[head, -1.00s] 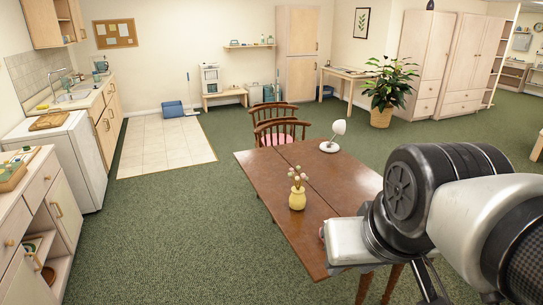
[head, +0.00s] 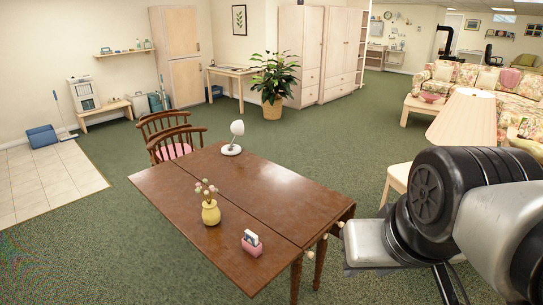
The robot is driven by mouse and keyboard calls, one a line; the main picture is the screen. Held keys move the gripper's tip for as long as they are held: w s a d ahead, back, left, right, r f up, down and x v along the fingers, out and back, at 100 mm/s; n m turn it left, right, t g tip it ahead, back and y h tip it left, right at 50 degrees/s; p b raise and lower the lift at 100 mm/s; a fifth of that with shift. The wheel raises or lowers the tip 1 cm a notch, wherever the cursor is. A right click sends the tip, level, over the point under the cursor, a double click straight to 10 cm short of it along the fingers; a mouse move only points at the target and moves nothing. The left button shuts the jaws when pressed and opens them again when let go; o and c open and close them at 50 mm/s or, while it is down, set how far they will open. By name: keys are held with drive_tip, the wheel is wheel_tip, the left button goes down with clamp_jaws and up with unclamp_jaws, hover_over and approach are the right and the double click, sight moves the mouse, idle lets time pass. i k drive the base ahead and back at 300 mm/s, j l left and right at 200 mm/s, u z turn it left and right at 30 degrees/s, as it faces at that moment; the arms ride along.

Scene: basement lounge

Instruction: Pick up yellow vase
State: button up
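The yellow vase (head: 211,213) stands upright on the near part of the brown wooden table (head: 275,192). It holds several small pink and pale flowers. My arm fills the lower right of the head view, to the right of the table and apart from the vase. The fingers of my gripper do not show, so what they hold cannot be seen.
A pink holder (head: 252,245) stands right of the vase, near the table edge. A white lamp (head: 234,140) stands at the table's far side. Two wooden chairs (head: 172,140) are behind the table. Green carpet (head: 100,235) is clear to the left.

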sight(210, 215)
drive_tip(key=i+j+z, duration=0.15)
drive_tip(key=j+z, duration=0.15)
drive_tip(key=i+j+z, duration=0.1)
drive_tip(key=j+z, duration=0.5)
drive_tip(key=i+j+z, duration=0.2)
drive_tip(key=j, duration=0.4)
drive_tip(key=j+z, duration=0.2)
drive_tip(key=j, duration=1.7)
drive_tip(key=k+j+z, duration=0.1)
drive_tip(key=j, duration=1.2)
